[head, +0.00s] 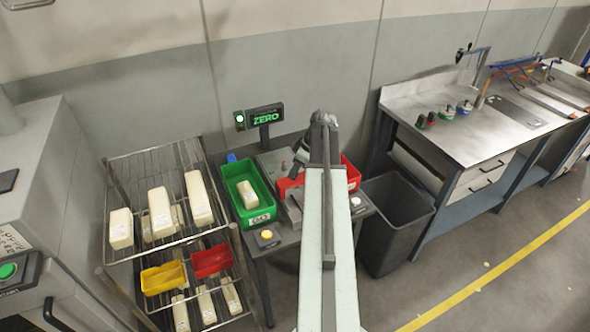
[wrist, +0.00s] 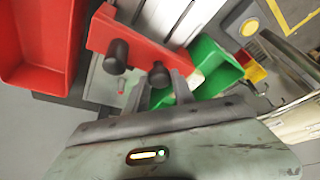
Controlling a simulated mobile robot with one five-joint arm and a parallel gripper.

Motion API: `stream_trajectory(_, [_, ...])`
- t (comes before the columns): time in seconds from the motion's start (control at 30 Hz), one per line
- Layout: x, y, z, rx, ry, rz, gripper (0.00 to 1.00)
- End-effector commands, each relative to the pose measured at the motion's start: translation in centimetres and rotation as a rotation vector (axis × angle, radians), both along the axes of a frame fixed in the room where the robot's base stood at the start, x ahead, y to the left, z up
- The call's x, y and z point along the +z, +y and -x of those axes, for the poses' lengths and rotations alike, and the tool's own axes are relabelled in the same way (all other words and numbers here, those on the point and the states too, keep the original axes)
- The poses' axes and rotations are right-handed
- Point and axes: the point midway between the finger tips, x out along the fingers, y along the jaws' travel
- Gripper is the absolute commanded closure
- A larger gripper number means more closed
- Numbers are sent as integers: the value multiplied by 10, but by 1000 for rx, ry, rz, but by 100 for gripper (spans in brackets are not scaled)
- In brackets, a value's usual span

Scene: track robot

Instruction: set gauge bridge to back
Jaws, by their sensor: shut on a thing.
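The gauge bridge is the red bar (wrist: 128,38) with two black knobs in the wrist view. It lies over a grey metal gauge base (wrist: 103,82). My gripper (wrist: 160,84) has its fingers on either side of the nearer black knob (wrist: 158,74) and is shut on it. The other knob (wrist: 116,55) stands free to the left. In the head view a red part of the bridge (head: 288,184) shows just left of my arm.
A green bin (head: 241,197) holding a pale block stands left of the gauge, a red bin (head: 353,172) right. Behind is a display (head: 265,115) reading ZERO. A wire rack (head: 150,165) stands left, a dark waste bin (head: 398,205) right.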

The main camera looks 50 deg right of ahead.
Motion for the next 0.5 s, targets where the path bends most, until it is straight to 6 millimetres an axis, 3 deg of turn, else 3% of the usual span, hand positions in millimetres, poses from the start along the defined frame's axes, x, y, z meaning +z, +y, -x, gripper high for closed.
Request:
stream_trajectory(0.13, [0, -4, -7, 0, 1, 0, 100])
stream_trajectory(0.27, [0, -12, -27, 1, 1, 0, 100])
stream_trajectory(0.5, [0, -39, -90, 1, 0, 0, 100])
